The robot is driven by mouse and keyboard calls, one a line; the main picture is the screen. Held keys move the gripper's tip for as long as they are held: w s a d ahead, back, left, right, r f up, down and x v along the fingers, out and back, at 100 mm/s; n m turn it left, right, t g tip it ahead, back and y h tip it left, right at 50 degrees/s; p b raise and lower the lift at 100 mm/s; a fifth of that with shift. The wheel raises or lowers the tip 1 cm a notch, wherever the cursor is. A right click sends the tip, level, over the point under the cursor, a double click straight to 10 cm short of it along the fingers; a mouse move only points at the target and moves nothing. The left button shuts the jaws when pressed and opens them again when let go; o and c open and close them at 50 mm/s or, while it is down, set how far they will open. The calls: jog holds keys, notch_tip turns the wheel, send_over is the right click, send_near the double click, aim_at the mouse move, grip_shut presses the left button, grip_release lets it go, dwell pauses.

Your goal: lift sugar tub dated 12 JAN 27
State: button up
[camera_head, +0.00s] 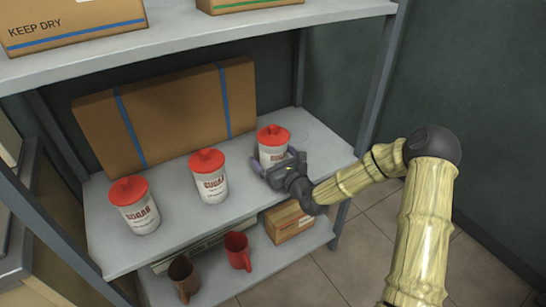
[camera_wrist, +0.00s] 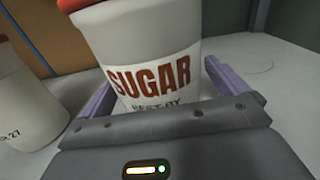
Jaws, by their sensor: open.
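Three white sugar tubs with red lids stand upright in a row on the middle shelf: a left tub (camera_head: 135,207), a middle tub (camera_head: 209,178) and a right tub (camera_head: 272,150). My gripper (camera_head: 274,168) is at the right tub, open, with its fingers on either side of it. In the wrist view the right tub (camera_wrist: 150,60) stands between the purple fingers, its label reading "SUGAR" with "BEST BY" below. Its date is hidden by my gripper. The neighbouring tub (camera_wrist: 22,105) at the left edge shows a label end "27"; the rest is cut off.
A large cardboard box (camera_head: 165,115) with blue bands stands behind the tubs. The upper shelf (camera_head: 230,38) overhangs with boxes. Below are a brown mug (camera_head: 183,277), a red mug (camera_head: 238,250) and a small box (camera_head: 288,221). A shelf post (camera_head: 372,100) stands right of my gripper.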

aim_at(275, 132)
jog(key=c, duration=1.4)
jog(key=shift+r, duration=0.1)
notch_tip(275, 132, up, 10)
jog(key=p, duration=0.3)
jog(key=shift+p, duration=0.4)
